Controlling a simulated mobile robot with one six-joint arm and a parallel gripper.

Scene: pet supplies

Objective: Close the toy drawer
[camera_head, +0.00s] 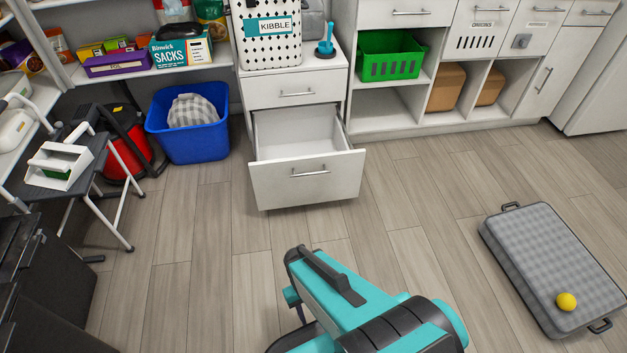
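The toy drawer (307,178) is the lower drawer of a white cabinet. It is pulled well out over the floor, and its white interior looks empty. I cannot make out my gripper's fingers in this view.
The upper drawer (295,91) is shut. A blue bin (190,128) with a checked item stands left of the open drawer. A folding step stool (75,165) is at the left. A grey padded mat (550,262) with a yellow ball (566,302) lies right. Floor before the drawer is clear.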

